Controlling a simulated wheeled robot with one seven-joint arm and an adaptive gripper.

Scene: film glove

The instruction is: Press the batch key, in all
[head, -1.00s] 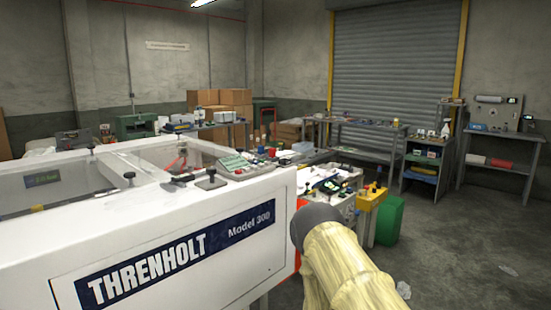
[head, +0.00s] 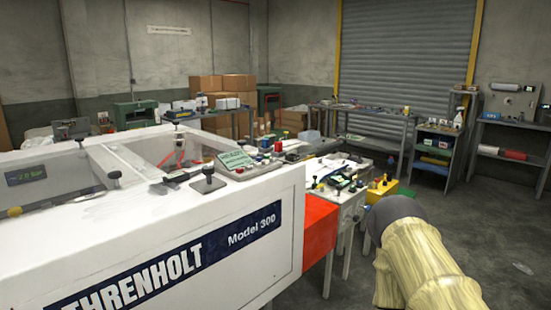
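A white machine (head: 150,240) labelled "THRENHOLT Model 300" fills the left and lower left of the head view. A small control panel (head: 243,164) with a green display and several coloured buttons sits on its top near the far right end. The batch key cannot be told apart from the other buttons at this size. My arm, in a pale yellow cover with a dark grey joint, shows at the lower right, to the right of the machine. My gripper is not in view.
A red-orange block (head: 319,230) stands at the machine's right end. Beyond it is a cluttered workbench (head: 340,185) with a yellow box (head: 382,189). Shelving and benches line the back wall by a roller shutter (head: 405,65). The floor (head: 500,240) at right is mostly clear.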

